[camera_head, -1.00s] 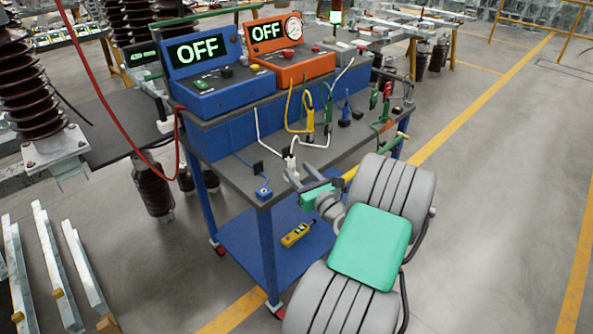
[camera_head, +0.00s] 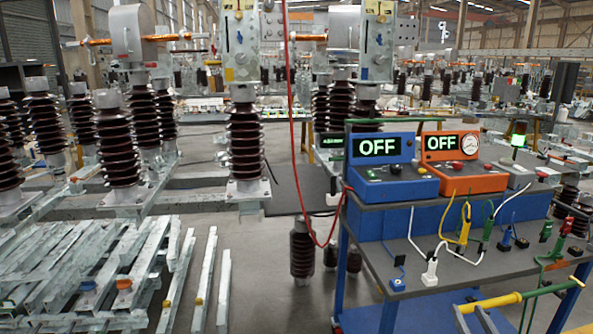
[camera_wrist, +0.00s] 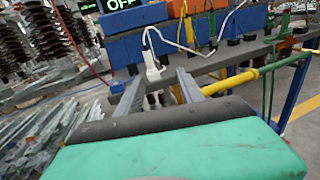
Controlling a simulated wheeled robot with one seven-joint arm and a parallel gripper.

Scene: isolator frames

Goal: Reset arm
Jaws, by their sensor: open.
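My gripper (camera_wrist: 160,88) is open in the wrist view. Its two grey fingers stand apart with nothing held between them, behind my green wrist cover. They point toward the front of the blue tool cart (camera_head: 458,277), near a white plug (camera_wrist: 152,68). In the head view, what look like the grey fingertips (camera_head: 473,319) show at the bottom edge, just below a yellow rod (camera_head: 490,303). The rest of my arm is out of that view.
A blue tester (camera_head: 392,182) and an orange tester (camera_head: 458,173), both reading OFF, stand on the cart's upper shelf. Coloured leads lie on the shelf below. A red cable (camera_head: 291,120) hangs at left. Metal bars (camera_head: 95,270) and brown insulators (camera_head: 244,145) fill the left.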

